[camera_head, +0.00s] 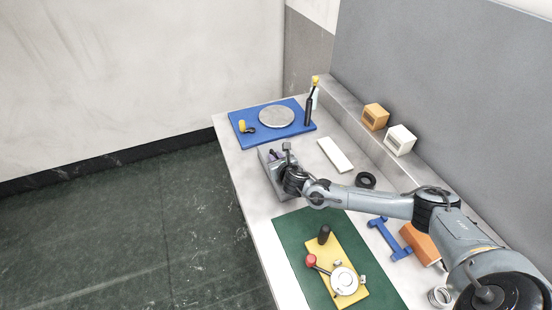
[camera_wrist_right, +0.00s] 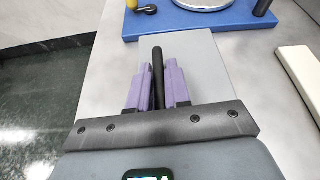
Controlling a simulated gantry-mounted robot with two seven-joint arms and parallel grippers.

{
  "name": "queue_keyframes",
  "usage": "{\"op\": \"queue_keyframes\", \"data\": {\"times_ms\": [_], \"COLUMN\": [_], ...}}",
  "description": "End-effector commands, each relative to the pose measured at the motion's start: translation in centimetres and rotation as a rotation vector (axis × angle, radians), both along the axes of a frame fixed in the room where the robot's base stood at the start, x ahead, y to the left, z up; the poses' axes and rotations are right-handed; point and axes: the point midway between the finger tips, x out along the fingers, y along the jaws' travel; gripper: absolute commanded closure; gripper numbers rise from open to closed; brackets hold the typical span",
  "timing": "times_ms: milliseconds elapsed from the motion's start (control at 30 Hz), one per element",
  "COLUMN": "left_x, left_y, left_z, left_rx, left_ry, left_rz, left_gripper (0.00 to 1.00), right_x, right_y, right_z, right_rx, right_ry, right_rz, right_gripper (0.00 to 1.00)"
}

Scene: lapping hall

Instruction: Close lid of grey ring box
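The grey ring box (camera_head: 266,168) stands on the bench in the head view, partly covered by my right gripper (camera_head: 278,155). In the right wrist view a flat grey panel (camera_wrist_right: 208,62), seemingly part of the box, lies beyond and below the fingers. The purple fingers of my right gripper (camera_wrist_right: 158,82) stand close together, with a slim black bar (camera_wrist_right: 158,62) upright between them. The bar nearly fills the gap, but I cannot tell whether the fingers grip it. The lid's angle is hard to make out behind the gripper. My left gripper is not in view.
A blue board (camera_head: 250,138) with a round grey plate (camera_head: 276,117) lies behind the box. A white bar (camera_head: 335,155) and black ring (camera_head: 365,180) lie to the right. A green mat (camera_head: 290,240) with a yellow fixture (camera_head: 322,262) lies in front.

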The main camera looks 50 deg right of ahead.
Motion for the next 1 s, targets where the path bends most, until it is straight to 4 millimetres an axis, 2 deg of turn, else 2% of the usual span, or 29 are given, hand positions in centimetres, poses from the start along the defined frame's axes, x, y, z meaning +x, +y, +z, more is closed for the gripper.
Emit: {"op": "queue_keyframes", "data": {"times_ms": [33, 100, 133, 433, 567, 1000], "left_x": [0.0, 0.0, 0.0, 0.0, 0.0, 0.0], "left_y": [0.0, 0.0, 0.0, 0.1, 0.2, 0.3], "left_z": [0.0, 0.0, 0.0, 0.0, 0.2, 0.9], "left_rx": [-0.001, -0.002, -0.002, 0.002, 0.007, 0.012], "left_ry": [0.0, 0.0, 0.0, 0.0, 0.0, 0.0], "left_rz": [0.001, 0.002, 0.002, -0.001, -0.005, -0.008], "left_gripper": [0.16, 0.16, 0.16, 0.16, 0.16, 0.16], "right_x": [-0.1, -0.1, -0.1, -0.1, -0.7, -6.6], "right_y": [0.0, 0.0, 0.0, 0.1, 0.4, 3.2], "right_z": [-0.2, -0.2, -0.2, 0.0, 0.3, 2.9], "right_rx": [0.0, 0.0, 0.0, 0.0, -0.001, -0.001], "right_ry": [0.004, 0.003, 0.003, 0.001, 0.002, 0.003], "right_rz": [0.001, 0.0, 0.0, 0.0, 0.003, 0.004], "right_gripper": [0.74, 0.64, 0.62, 0.62, 0.62, 0.62]}}
